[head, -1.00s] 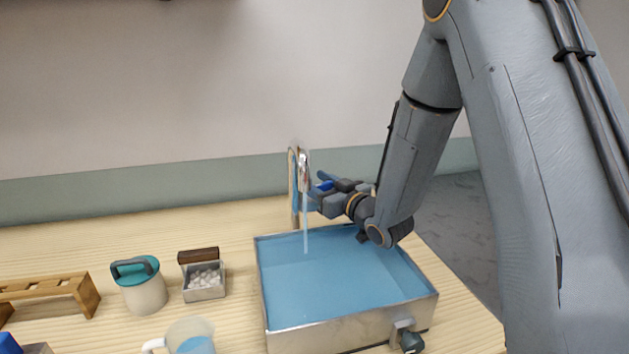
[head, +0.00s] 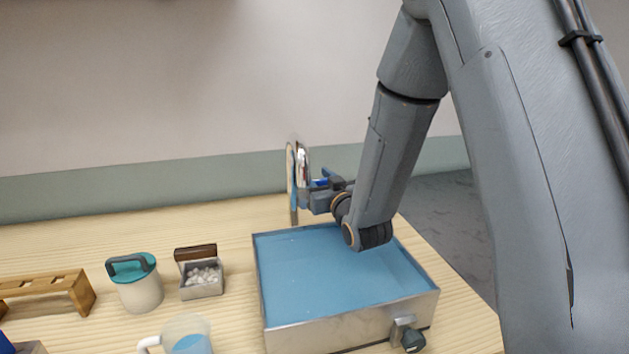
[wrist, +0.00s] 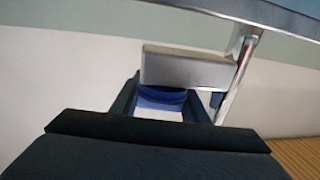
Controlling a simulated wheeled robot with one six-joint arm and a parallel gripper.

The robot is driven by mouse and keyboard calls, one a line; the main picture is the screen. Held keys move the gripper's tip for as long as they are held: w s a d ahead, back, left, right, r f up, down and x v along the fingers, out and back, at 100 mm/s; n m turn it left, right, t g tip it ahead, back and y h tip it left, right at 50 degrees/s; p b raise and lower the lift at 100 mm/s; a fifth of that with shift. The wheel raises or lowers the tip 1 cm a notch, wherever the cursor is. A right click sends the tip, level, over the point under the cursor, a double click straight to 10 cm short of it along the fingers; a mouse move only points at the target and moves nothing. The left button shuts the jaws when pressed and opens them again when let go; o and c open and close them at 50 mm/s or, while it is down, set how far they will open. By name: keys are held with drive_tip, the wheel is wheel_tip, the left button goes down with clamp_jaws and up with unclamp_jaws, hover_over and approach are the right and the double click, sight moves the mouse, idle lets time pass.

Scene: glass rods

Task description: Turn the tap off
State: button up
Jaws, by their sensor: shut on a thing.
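The silver tap (head: 302,160) stands behind the basin, on an upright stand at the back of the table. No water stream shows below it. My gripper (head: 314,198) is at the tap, reaching in from the right, and is shut on the tap's handle. In the wrist view, the pale metal handle (wrist: 188,68) lies at the tips of my dark jaws, with a blue part (wrist: 162,97) between them. In the head view, my gripper partly hides the tap, and the handle cannot be made out clearly.
A metal basin (head: 345,328) of blue water stands below the tap, with a dark-knobbed valve (head: 410,338) at its front. To the left are a clear jug (head: 188,330), a teal-lidded pot (head: 140,292), a small box of white pieces (head: 203,291) and a wooden rack (head: 75,290).

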sight(324, 183)
drive_tip(key=shift+d+m+t+h, duration=0.3)
drive_tip(key=shift+m+h, duration=0.5)
drive_tip(key=shift+h, duration=0.4)
drive_tip(key=o, duration=0.8)
drive_tip(key=s, duration=0.2)
drive_tip(key=s+d+b, duration=0.1)
drive_tip(key=s, duration=0.2)
drive_tip(key=s+b, duration=0.1)
drive_tip(key=s, duration=0.1)
drive_tip(key=shift+s+d, duration=0.25)
drive_tip(key=shift+s, duration=0.05)
drive_tip(key=shift+r, duration=0.1)
